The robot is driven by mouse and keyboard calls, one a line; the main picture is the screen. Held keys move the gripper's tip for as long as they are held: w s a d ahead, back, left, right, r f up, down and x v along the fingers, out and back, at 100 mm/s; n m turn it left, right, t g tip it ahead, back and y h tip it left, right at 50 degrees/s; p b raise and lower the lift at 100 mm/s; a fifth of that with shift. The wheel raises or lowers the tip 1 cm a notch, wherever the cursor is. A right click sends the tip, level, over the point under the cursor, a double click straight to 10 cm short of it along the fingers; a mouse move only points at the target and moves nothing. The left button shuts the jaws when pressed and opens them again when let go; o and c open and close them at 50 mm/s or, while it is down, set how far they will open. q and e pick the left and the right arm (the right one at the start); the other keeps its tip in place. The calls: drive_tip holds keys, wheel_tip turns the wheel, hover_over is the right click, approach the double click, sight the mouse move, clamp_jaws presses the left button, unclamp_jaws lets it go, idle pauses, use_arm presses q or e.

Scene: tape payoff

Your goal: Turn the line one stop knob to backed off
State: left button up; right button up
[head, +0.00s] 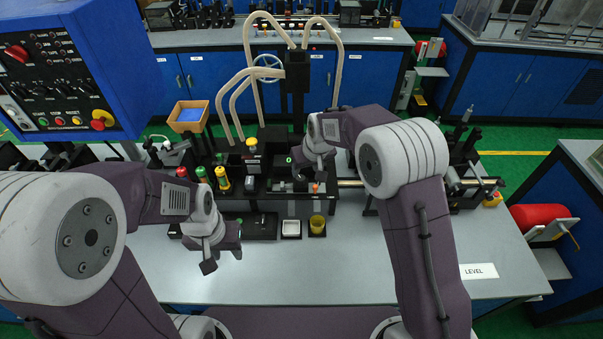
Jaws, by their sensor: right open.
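I cannot clearly make out the line one stop knob; the parts around my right gripper are small and partly hidden. My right gripper (309,177) is open, above the black fixture (258,186) at the middle of the bench. A small orange part (317,187) shows just below it, and a green one (289,160) beside it. I cannot tell whether the gripper touches anything. My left gripper (224,262) looks open and empty, with its fingers apart over the front left of the bench, near a black tray (256,230).
Red, green and yellow capped bottles (222,179) stand left of the fixture. A white dish (291,229) and a yellow cup (317,224) sit in front. A blue control box (60,75) hangs at upper left.

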sight(301, 178)
drive_tip(key=x, duration=0.2)
drive_tip(key=p+x, duration=0.1)
drive_tip(key=x, duration=0.2)
drive_tip(key=p+x, duration=0.1)
drive_tip(key=x, duration=0.1)
drive_tip(key=shift+w+f, duration=0.1)
drive_tip(key=shift+w, duration=0.35)
drive_tip(key=shift+w+a+f, duration=0.1)
drive_tip(key=shift+f, duration=0.55)
use_arm(q)
drive_tip(key=shift+w+r, duration=0.2)
drive_tip(key=shift+r, duration=0.4)
drive_tip(key=shift+w+r, duration=0.2)
drive_tip(key=shift+r, duration=0.4)
use_arm(e)
drive_tip(key=shift+w+f, duration=0.15)
drive_tip(key=shift+f, duration=0.1)
use_arm(q)
drive_tip(key=shift+a+f, duration=0.1)
use_arm(e)
clamp_jaws()
